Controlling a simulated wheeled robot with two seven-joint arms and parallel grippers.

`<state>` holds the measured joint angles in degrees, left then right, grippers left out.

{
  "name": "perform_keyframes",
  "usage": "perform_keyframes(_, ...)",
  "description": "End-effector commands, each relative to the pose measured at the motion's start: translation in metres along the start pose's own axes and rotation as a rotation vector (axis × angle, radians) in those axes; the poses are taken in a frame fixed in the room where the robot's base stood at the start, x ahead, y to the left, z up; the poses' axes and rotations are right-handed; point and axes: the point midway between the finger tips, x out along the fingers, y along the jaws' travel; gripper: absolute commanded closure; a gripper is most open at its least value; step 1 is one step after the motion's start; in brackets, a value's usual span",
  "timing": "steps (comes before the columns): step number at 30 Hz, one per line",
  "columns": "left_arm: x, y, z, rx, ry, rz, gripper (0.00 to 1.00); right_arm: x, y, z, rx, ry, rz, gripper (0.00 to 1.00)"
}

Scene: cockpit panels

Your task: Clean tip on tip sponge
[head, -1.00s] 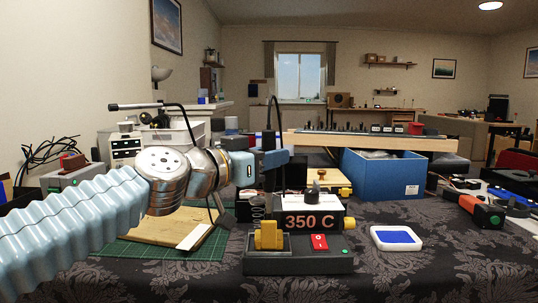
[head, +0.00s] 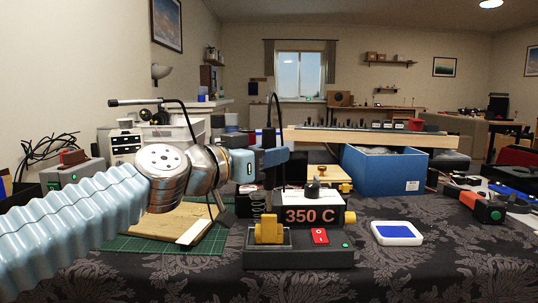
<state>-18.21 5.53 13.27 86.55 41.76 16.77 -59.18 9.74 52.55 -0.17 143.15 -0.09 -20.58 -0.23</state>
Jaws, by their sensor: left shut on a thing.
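The soldering station (head: 315,216) stands on the dark patterned cloth in front of me and reads 350 C. The yellow sponge (head: 268,232) sits upright in its front left part. My left gripper (head: 271,157) is above and behind the station, shut on the dark soldering iron (head: 269,135). The iron is held roughly upright, with its cable looping up from the top. Its lower end passes down near the coiled holder (head: 257,203); the tip cannot be made out, and I cannot tell whether it is inside the coil. My right gripper is not in view.
A white tray with a blue pad (head: 397,233) lies right of the station. A green mat (head: 130,243) with a wooden board lies left. A blue box (head: 384,172) stands behind, and an orange-black tool (head: 483,207) lies far right. The cloth in front is clear.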

Motion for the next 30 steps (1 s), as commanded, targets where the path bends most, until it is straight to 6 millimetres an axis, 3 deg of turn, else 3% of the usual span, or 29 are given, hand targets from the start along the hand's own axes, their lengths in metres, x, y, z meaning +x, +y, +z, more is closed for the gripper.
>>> perform_keyframes(30, 0.0001, 0.0001, 0.0059, 0.000, 0.000, 0.000, 0.96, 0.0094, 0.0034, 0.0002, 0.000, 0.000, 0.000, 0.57)
